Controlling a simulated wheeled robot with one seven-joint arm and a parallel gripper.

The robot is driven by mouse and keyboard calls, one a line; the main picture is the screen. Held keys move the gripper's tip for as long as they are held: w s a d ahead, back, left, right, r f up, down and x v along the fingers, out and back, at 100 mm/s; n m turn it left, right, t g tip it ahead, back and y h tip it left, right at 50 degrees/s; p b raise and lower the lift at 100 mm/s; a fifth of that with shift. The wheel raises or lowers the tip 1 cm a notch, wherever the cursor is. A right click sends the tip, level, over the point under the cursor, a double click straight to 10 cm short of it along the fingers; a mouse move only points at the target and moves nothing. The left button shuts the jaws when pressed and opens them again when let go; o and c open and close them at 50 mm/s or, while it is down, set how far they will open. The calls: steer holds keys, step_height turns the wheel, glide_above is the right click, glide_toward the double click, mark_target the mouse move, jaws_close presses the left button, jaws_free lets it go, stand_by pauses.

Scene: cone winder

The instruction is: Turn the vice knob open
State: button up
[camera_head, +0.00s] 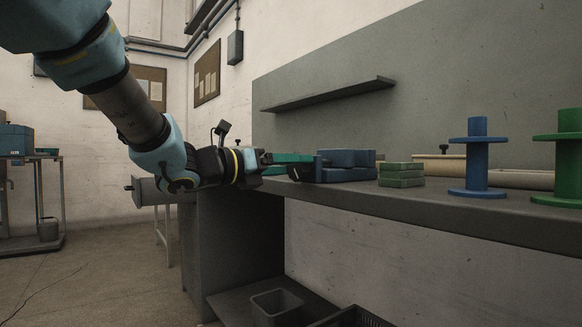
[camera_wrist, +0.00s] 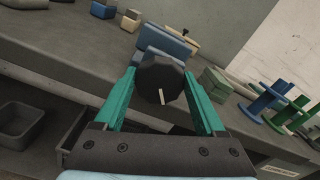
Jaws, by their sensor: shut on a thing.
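The blue vice (camera_head: 348,165) sits at the front edge of the grey workbench (camera_head: 440,212). Its dark, faceted round knob (camera_wrist: 160,78) faces my wrist camera, with a pale mark on its lower face. In the head view the knob (camera_head: 295,173) shows at the left end of the vice. My gripper (camera_wrist: 161,92) has green fingers, one on each side of the knob, and is shut on it. The vice body (camera_wrist: 165,42) is partly hidden behind the knob in the wrist view.
Green blocks (camera_head: 401,174) are stacked right of the vice. A blue spool (camera_head: 476,158) and a green spool (camera_head: 568,160) stand farther right. A shelf (camera_head: 330,94) is on the back panel. A grey bin (camera_head: 277,306) is below the bench.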

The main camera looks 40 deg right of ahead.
steer(key=shift+n, duration=2.3)
steer(key=shift+w+f, duration=0.1)
steer(key=o, duration=1.3)
steer(key=shift+a, duration=0.15)
steer(key=a, duration=0.3)
steer(key=a+p, duration=0.1)
steer(key=a, duration=0.6)
steer(key=shift+w+a, duration=0.3)
